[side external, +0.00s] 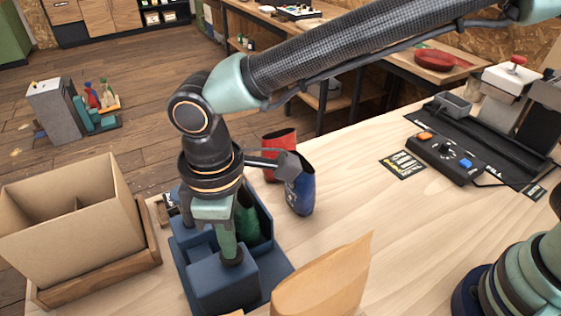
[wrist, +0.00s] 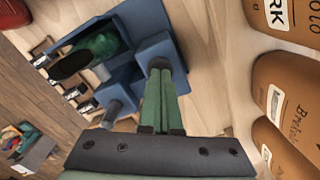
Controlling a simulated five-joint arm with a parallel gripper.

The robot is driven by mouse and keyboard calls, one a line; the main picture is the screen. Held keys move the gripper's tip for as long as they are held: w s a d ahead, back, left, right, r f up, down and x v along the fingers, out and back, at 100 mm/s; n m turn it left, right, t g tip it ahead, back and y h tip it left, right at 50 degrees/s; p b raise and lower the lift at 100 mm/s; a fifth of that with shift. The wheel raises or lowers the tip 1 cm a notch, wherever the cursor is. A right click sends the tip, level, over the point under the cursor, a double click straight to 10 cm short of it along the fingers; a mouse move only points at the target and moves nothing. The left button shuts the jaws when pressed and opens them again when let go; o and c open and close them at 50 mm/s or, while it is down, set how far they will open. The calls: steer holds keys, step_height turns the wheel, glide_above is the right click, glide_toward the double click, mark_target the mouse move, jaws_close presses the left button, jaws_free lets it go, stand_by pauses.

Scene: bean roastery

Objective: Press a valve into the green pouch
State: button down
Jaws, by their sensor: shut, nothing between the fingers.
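The green pouch (side external: 246,220) stands in a dark blue fixture (side external: 268,262), partly hidden behind my gripper. In the wrist view the green pouch (wrist: 100,45) shows at upper left beside its dark opening, within the blue fixture (wrist: 155,22). My gripper (side external: 232,256) points down, fingers shut and empty, with its tips at the top of a blue block of the fixture, beside the pouch. In the wrist view the shut fingertips (wrist: 160,66) also appear over that block; I cannot tell whether they touch it. I cannot make out a valve.
A red pouch (side external: 270,150) and a blue pouch (side external: 301,190) stand behind the fixture. A cardboard box (side external: 75,235) is at left, and a kraft pouch (side external: 325,280) is close in front. A sealer with a control box (side external: 445,160) is at right.

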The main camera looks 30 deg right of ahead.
steer(key=shift+r, duration=3)
steer(key=shift+w+d+r, duration=0.1)
steer(key=shift+w+d, duration=0.05)
steer(key=shift+d, duration=0.05)
steer(key=w+d+r+m+t+y, duration=0.1)
steer(key=w+d+r+m, duration=0.2)
steer(key=d, duration=0.7)
steer(key=w+d+r+m+t, duration=0.1)
steer(key=w+d+r+m, duration=0.15)
steer(key=d, duration=0.65)
steer(key=s+d+m+t, duration=0.1)
steer(key=s+d+m, duration=0.2)
steer(key=d, duration=0.6)
steer(key=s+d+f+m+t+h, duration=0.1)
steer(key=s+d+m+t, duration=0.1)
steer(key=d, duration=0.6)
steer(key=shift+s+d+m+t, duration=0.3)
steer(key=shift+s+d+m, duration=0.1)
steer(key=shift+m, duration=0.35)
